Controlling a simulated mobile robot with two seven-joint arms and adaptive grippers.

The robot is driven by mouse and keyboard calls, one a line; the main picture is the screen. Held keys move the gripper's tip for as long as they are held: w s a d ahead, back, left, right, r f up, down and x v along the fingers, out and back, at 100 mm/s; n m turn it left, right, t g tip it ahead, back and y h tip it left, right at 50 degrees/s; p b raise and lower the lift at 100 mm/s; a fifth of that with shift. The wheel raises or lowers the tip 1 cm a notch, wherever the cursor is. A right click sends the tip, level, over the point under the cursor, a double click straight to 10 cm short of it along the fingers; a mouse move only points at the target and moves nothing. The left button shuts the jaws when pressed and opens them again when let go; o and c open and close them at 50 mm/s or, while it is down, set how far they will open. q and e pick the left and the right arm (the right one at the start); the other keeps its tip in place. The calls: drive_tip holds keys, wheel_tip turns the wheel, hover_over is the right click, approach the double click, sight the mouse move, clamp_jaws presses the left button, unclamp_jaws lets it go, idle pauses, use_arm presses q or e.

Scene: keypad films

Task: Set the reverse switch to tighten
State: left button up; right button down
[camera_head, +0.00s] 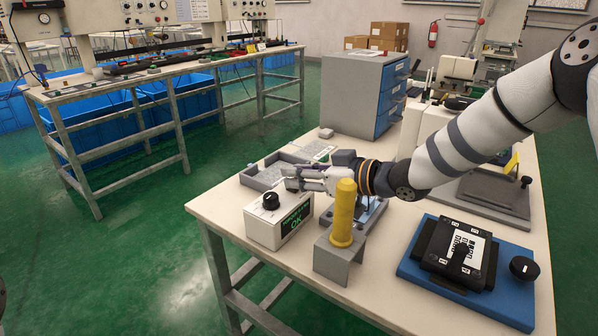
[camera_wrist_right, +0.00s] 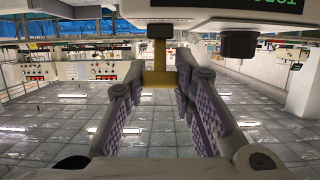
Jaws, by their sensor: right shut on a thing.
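My right gripper (camera_head: 292,179) reaches in from the right and is beside the upper edge of a white box with a black knob (camera_head: 270,201) and a green display reading OK (camera_head: 295,220). In the right wrist view its padded fingers (camera_wrist_right: 158,78) are shut on a small dark piece with a yellow-brown lower part (camera_wrist_right: 160,50), just below a white housing (camera_wrist_right: 215,22) with green lettering. I cannot tell for sure whether this piece is the reverse switch, or which way it is set. The fingers hide it in the head view. My left gripper is not in view.
A yellow cylinder (camera_head: 344,212) stands upright in a grey holder (camera_head: 335,262) close before the right gripper. A grey tray (camera_head: 262,178) lies behind the box. A blue fixture (camera_head: 415,270) with a black block is at right. The table's front left edge is near.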

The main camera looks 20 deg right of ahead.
drive_tip(key=shift+s+f+t, duration=0.1)
drive_tip(key=shift+t, duration=0.2)
drive_tip(key=c, duration=1.3)
unclamp_jaws()
drive_tip(key=v, duration=1.2)
drive_tip(key=shift+d+f, duration=0.1)
drive_tip(key=shift+d, duration=0.1)
